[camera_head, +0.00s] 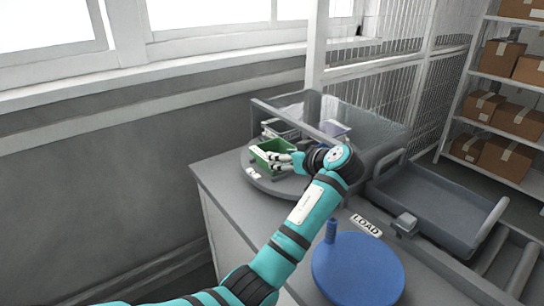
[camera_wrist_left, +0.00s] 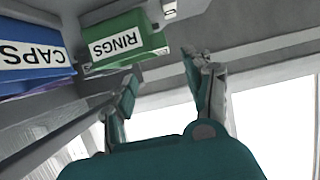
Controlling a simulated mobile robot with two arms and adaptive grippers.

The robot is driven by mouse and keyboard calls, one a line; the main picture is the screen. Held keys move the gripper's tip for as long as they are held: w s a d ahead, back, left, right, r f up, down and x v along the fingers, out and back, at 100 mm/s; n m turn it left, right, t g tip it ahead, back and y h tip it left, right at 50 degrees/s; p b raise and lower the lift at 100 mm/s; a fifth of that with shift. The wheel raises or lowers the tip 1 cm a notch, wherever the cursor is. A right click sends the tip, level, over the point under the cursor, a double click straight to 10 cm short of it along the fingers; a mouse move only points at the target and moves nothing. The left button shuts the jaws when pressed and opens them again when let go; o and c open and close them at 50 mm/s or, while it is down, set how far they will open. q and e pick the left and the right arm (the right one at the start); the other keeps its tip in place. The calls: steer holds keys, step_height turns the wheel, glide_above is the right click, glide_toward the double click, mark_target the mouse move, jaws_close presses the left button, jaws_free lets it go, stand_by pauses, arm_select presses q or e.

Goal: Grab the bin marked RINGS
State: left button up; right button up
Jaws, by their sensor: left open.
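The green bin (camera_head: 273,147) sits on a round grey turntable (camera_head: 247,163) in the head view. In the left wrist view its white label reads RINGS, upside down, on the green bin (camera_wrist_left: 125,40). My left gripper (camera_head: 268,157) is at the bin's near side in the head view. In the left wrist view my left gripper (camera_wrist_left: 165,85) has its two fingers spread, with nothing visible between them. The bin lies beyond the fingertips, towards the upper left. Whether a finger touches it I cannot tell. My right gripper is in neither view.
A blue bin marked CAPS (camera_wrist_left: 35,62) stands beside the green one. A clear guard (camera_head: 365,115) rises behind the turntable. A grey tray (camera_head: 430,205) marked LOAD nearby and a blue disc (camera_head: 358,275) lie to the right. A wall with windows is at left.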

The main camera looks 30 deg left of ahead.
mark_target(260, 155)
arm_select(q)
steer(key=x, duration=0.4)
steer(key=shift+a, duration=0.25)
steer(key=p+x, duration=0.1)
steer(key=x, duration=0.1)
steer(key=shift+w+a+f, duration=0.15)
steer(key=shift+a+f, duration=0.15)
steer(key=shift+a, duration=0.2)
steer(key=x, duration=0.2)
steer(key=p+x, duration=0.1)
steer(key=x, duration=0.2)
steer(key=shift+d+f, duration=0.1)
steer(key=shift+f, duration=0.15)
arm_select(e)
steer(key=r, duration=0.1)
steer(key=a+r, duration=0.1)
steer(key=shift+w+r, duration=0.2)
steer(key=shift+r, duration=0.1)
arm_select(q)
steer(key=shift+c, duration=0.4)
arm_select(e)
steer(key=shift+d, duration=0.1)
arm_select(q)
jaws_close()
